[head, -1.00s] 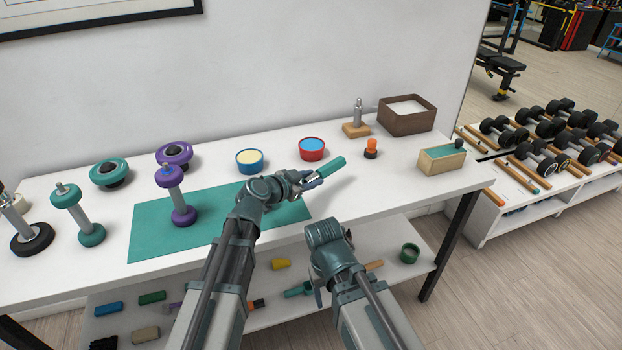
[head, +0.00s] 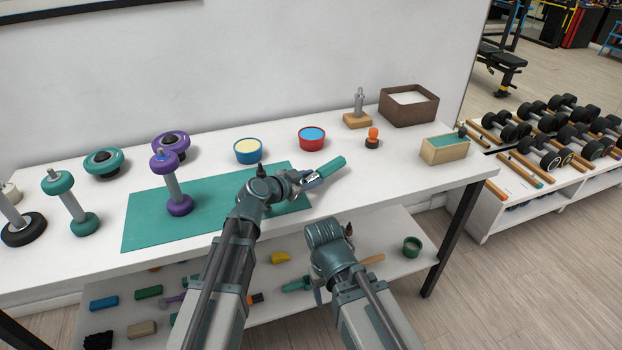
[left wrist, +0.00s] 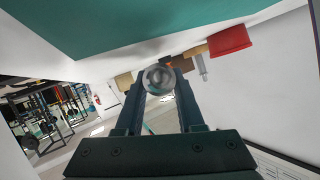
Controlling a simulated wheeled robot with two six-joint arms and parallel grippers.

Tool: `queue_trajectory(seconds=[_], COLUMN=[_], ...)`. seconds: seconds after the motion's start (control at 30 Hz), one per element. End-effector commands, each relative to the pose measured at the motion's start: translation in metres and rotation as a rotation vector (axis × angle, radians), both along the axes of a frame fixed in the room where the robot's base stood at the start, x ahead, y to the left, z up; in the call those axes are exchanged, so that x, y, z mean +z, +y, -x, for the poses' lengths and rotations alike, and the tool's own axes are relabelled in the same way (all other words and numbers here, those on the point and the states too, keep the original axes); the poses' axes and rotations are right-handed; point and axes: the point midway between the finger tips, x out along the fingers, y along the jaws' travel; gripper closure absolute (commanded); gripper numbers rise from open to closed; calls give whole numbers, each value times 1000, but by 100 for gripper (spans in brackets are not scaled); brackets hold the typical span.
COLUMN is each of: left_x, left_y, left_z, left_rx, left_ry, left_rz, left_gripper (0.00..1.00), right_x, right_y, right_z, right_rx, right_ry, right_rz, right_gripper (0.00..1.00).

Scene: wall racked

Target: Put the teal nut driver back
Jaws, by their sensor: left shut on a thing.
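The teal nut driver (head: 329,168) is in my left gripper (head: 309,180), above the white table top. Its teal handle points up and to the right in the head view, clear of the fingers. In the left wrist view a round metal end (left wrist: 158,79) shows between the fingers of my left gripper (left wrist: 160,85). My right arm's wrist (head: 331,245) is low in front of the table edge; its fingers are mostly hidden and I cannot tell their state.
A teal mat (head: 150,225) lies on the white table (head: 390,180). Behind stand a blue bowl (head: 248,157), a red bowl (head: 312,146), an orange-topped piece (head: 372,137) and a brown box (head: 436,106). Several tools lie on the lower shelf.

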Motion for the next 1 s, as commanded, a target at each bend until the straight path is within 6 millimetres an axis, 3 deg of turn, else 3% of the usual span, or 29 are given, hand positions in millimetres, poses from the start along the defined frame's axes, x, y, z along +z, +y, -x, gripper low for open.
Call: queue_trajectory(seconds=[0.5,0.53,0.7,1.0], left_x=[-11,-10,-10,-9], left_y=[0,0,0,1], left_z=[0,0,0,1], left_rx=[0,0,0,0], left_ry=[1,1,0,0], left_rz=[1,1,0,0], left_gripper=[100,57,28,28], right_x=[-11,-10,-10,-9], right_y=[0,0,0,0], right_z=[0,0,0,0], right_rx=[0,0,0,0], right_ry=[0,0,0,0], right_rz=[0,0,0,0], right_gripper=[33,33,33,33])
